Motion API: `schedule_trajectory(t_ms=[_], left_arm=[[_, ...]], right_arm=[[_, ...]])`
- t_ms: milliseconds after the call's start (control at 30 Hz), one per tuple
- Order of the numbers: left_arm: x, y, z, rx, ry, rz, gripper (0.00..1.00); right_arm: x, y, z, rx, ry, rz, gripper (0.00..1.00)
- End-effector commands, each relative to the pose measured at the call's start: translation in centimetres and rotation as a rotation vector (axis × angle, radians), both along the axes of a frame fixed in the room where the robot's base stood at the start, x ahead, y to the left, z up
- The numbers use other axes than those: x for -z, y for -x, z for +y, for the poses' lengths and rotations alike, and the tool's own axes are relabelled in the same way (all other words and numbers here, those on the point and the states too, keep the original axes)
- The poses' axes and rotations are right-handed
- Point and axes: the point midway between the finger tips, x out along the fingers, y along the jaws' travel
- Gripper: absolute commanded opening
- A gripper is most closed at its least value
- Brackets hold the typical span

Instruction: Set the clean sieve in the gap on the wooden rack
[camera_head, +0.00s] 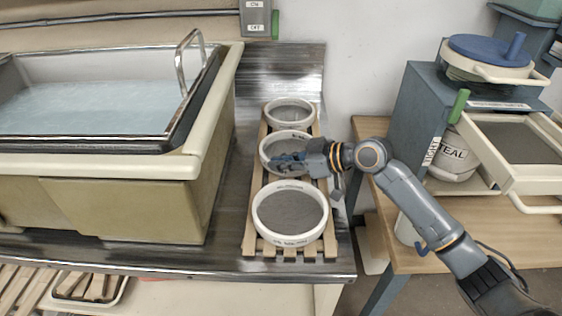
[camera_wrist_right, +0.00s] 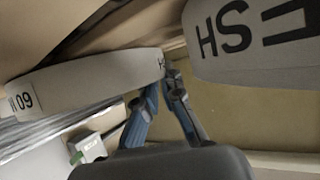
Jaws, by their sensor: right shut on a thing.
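The wooden rack (camera_head: 251,238) lies along the metal counter with three round white sieves in a row. The middle sieve (camera_head: 284,146) sits between the far sieve (camera_head: 290,111) and the near sieve (camera_head: 289,212), with grey mesh inside. My right gripper (camera_head: 279,160) reaches in from the right and is shut on the middle sieve's rim. In the right wrist view the fingers (camera_wrist_right: 163,84) pinch the end of a labelled pale rim (camera_wrist_right: 90,80). I cannot tell whether the middle sieve touches the slats. My left gripper is not in view.
A sink with water (camera_head: 90,105) stands left of the rack. At right, a wooden table (camera_head: 470,225) holds a grey cabinet with a blue-lidded bucket (camera_head: 490,48), a TEAL bucket (camera_head: 452,158) and a framed tray (camera_head: 515,140). Another labelled rim (camera_wrist_right: 255,40) is close in the wrist view.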

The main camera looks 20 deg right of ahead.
Motion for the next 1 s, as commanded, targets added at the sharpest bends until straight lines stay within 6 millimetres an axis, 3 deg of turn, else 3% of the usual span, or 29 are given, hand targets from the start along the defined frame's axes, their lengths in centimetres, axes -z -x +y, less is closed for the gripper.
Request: schedule_trajectory(t_ms=[100, 233, 600, 1000], left_arm=[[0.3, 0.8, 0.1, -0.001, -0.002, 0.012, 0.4], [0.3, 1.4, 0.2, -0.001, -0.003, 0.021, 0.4], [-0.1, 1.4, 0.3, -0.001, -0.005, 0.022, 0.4], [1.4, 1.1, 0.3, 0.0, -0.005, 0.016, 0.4]], right_arm=[[0.3, 0.0, 0.0, 0.0, -0.001, -0.001, 0.0], [0.3, 0.0, 0.0, 0.0, 0.0, 0.0, 0.29], [-0.2, 0.0, 0.0, 0.0, 0.001, 0.001, 0.29], [-2.9, 4.3, -5.3, 0.002, 0.004, 0.001, 0.29]])
